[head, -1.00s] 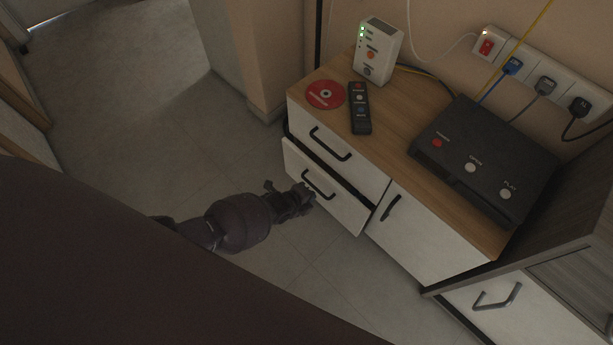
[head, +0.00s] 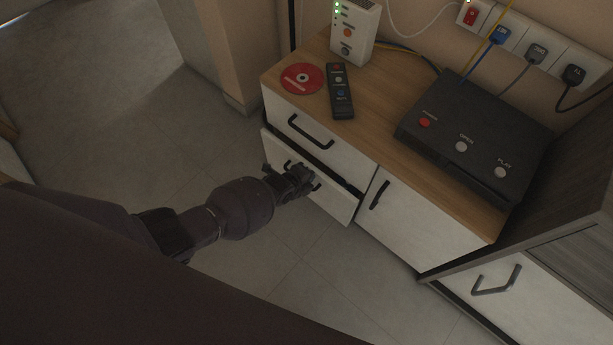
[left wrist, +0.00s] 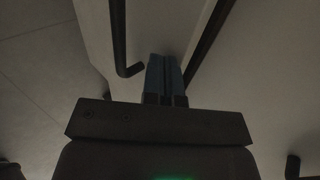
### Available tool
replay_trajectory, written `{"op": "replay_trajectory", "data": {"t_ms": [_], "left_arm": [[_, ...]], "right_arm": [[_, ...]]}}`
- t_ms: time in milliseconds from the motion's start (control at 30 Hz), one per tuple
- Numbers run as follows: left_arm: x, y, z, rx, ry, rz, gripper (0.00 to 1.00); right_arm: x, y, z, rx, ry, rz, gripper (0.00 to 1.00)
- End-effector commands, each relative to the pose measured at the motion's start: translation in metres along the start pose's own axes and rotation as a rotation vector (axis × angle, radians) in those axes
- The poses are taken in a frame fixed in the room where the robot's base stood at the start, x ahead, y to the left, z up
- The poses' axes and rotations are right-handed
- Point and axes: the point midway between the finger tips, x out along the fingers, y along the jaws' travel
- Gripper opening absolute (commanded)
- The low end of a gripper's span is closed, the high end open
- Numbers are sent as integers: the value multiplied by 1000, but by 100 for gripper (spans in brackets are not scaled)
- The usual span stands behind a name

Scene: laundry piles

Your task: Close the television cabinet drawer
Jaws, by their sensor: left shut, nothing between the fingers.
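The television cabinet (head: 420,212) is white with a wooden top. Its lower left drawer (head: 335,203) stands slightly out, with a dark gap along its top edge; the upper drawer (head: 338,152) is flush. My left gripper (head: 308,178) is at the front of the lower drawer, over its dark handle, part of which it hides. In the left wrist view its blue fingertips (left wrist: 164,75) are together and empty, close to the white drawer front beside a dark bar handle (left wrist: 119,40). Whether they touch the front I cannot tell. My right gripper is not in view.
On the cabinet top are a red disc (head: 302,78), a black remote (head: 340,92), a white router (head: 355,32) and a black player (head: 475,135). A grey cabinet (head: 540,262) stands at the right. The floor (head: 150,130) at left is clear.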

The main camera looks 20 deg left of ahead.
Motion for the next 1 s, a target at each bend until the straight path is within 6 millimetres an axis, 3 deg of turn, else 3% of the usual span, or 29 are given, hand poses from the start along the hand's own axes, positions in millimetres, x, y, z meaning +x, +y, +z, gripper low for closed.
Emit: {"op": "replay_trajectory", "data": {"t_ms": [267, 433, 1000], "left_arm": [[20, -11, -2, 1, 4, 4, 0], [32, -24, -2, -1, 3, 4, 0], [31, -35, 1, 1, -1, -10, 0]], "right_arm": [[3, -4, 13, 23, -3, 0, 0], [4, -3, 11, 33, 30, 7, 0], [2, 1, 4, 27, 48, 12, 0]]}}
